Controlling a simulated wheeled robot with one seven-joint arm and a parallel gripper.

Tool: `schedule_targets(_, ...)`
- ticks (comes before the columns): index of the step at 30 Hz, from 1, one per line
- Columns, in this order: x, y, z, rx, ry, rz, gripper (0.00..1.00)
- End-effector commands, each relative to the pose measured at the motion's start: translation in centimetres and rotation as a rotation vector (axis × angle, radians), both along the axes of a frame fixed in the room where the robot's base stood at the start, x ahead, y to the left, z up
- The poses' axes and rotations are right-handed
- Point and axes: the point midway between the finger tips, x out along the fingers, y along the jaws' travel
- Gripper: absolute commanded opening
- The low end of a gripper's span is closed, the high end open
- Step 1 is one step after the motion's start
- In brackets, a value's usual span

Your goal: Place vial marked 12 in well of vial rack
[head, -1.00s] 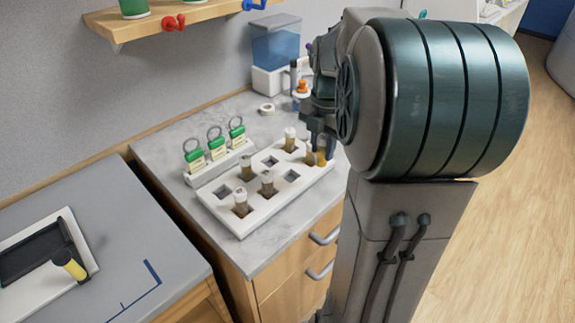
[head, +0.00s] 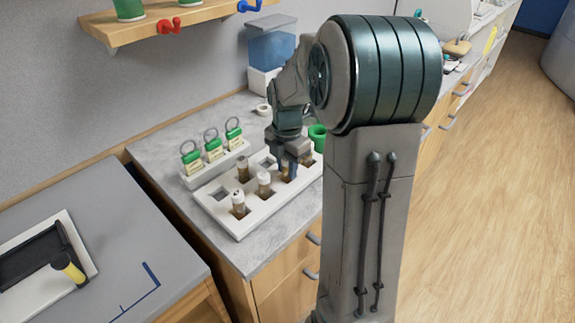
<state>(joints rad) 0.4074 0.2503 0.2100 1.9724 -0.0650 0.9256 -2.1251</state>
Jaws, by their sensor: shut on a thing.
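The white vial rack (head: 270,205) lies on the grey counter. Brown vials with pale caps stand in several wells: a front-left vial (head: 239,204), a middle vial (head: 264,184) and a back-left vial (head: 243,169). My gripper (head: 291,162) points down over the right part of the rack, shut on a brown vial (head: 288,173). The held vial is at or just above a well there; its depth cannot be told. The gripper partly hides the rack's right end and anything standing there. The number 12 cannot be read on any vial.
A holder with several green-topped ring tags (head: 214,149) stands along the rack's back left. A green cup (head: 317,136) stands behind my gripper, and a blue-filled container (head: 270,48) by the wall. An empty well shows at the rack's left end.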

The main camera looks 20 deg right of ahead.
Motion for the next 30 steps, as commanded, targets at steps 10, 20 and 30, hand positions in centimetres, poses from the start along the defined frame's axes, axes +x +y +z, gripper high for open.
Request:
schedule_targets(10,0.0,0.0,-0.3,0.0,0.0,0.0,0.47)
schedule_targets(20,0.0,0.0,0.5,-0.001,-0.003,-0.001,0.47)
schedule_targets(30,0.1,-0.1,7.2,-0.002,-0.006,0.0,0.47)
